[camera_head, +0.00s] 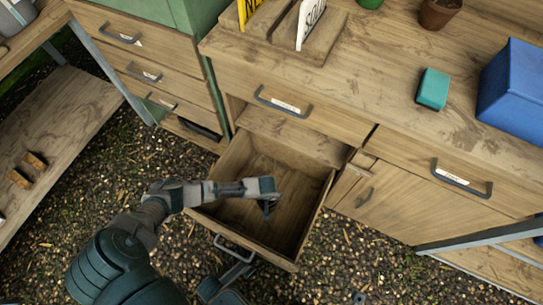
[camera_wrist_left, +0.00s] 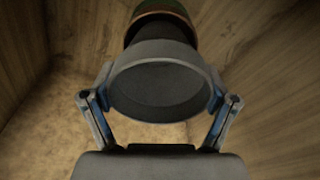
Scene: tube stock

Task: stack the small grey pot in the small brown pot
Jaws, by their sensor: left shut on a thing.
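In the left wrist view, my left gripper (camera_wrist_left: 160,100) is shut on a grey pot (camera_wrist_left: 160,88), with its fingers on both sides of the rim. The pot's open mouth faces the wrist camera. Past its narrower end show a brown rim (camera_wrist_left: 163,13) and a dark green band; whether the grey pot sits inside these I cannot tell. In the head view, my left gripper (camera_head: 268,204) is inside the open drawer, and the arm hides most of what it holds. A brown pot (camera_head: 437,13) stands upright on the worktop at the upper right, away from the gripper.
The open drawer (camera_head: 318,205) has wooden walls around my left gripper. Above it, the worktop carries a teal block (camera_head: 433,89), a blue box (camera_head: 514,90), a green pot (camera_head: 370,3) and a holder with signs (camera_head: 311,23). The middle of the worktop is clear.

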